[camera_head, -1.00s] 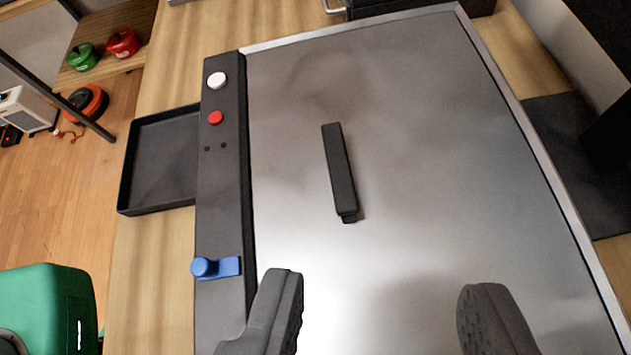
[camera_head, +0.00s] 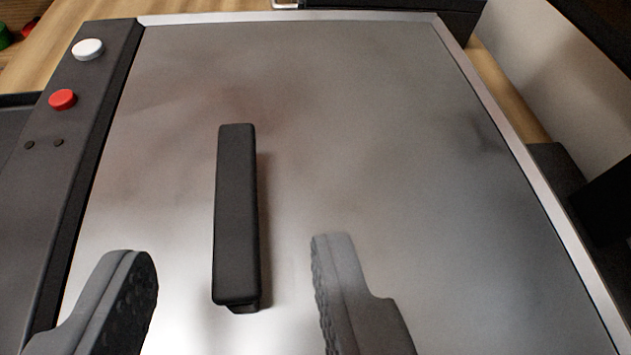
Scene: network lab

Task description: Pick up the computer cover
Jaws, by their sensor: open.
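The computer cover (camera_head: 400,150) is a large, flat, grey metal panel that fills most of the view. A long black handle (camera_head: 236,210) stands up from it, left of the middle, running away from me. My gripper (camera_head: 236,262) is open and empty. Its left finger (camera_head: 125,290) is to the left of the handle and its right finger (camera_head: 345,280) to the right, with gaps on both sides. The fingers appear level with the handle's near end in the picture. I cannot tell how high they are above the panel.
A dark strip along the cover's left side carries a white button (camera_head: 88,49) and a red button (camera_head: 63,99). A black tray (camera_head: 18,110) shows at the left edge. Wooden table surface (camera_head: 80,75) shows at the top left. Dark objects stand at the right edge.

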